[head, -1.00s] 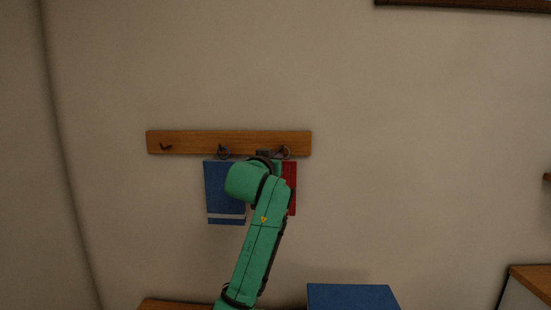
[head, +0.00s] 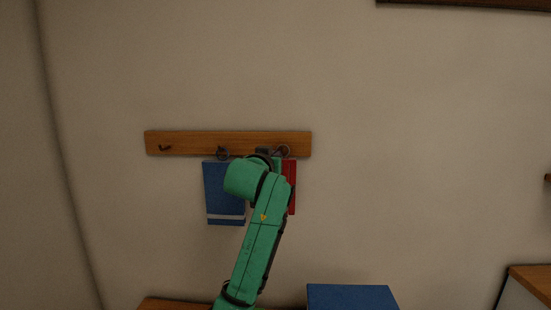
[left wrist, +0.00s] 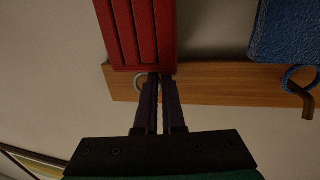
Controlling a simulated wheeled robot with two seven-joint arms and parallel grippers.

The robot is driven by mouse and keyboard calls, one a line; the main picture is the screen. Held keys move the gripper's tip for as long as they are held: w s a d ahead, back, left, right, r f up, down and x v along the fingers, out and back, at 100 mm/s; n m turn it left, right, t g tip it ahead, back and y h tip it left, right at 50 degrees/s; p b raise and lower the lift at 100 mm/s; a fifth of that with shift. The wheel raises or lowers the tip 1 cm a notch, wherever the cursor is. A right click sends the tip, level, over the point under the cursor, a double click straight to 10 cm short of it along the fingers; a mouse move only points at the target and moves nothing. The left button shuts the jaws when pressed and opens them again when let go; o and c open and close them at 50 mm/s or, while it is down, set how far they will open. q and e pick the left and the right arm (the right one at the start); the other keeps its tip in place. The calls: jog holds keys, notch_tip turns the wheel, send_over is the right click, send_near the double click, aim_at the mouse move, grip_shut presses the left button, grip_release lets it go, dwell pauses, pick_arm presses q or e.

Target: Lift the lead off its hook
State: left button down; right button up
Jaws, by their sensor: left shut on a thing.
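The red lead (head: 290,187) hangs below the wooden hook rail (head: 180,143) on the wall, partly hidden behind my left arm. It shows as a long red ribbed piece (left wrist: 140,30) in the left wrist view, where the rail (left wrist: 220,86) runs behind it. My left gripper (left wrist: 153,80) is shut on the lead at its ring end; its fingers are close together there. In the head view my left gripper (head: 265,153) is at the rail, just left of the lead's ring (head: 284,151). The lead's hook is mostly hidden. My right gripper is not in view.
A blue item (head: 224,188) hangs from the middle hook, close to the left of the lead and partly behind my arm. The left hook (head: 165,147) is bare. A blue box-like thing (head: 352,297) stands low at the front. The wall above the rail is clear.

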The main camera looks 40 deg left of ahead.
pick_arm(q)
jog(key=shift+s+d+r, duration=0.1)
jog(key=shift+s+r, duration=0.15)
jog(key=shift+r, duration=0.25)
jog(key=v, duration=0.3)
jog(key=d+b+v, duration=0.1)
jog(key=v, duration=0.1)
jog(key=shift+d, duration=0.2)
jog(key=shift+w, duration=0.1)
jog(key=shift+d+v, duration=0.2)
jog(key=shift+v, duration=1.05)
jog(key=shift+d+v, duration=0.2)
jog(key=shift+v, duration=1.05)
jog(key=shift+w+f, duration=0.1)
jog(key=shift+w, duration=0.15)
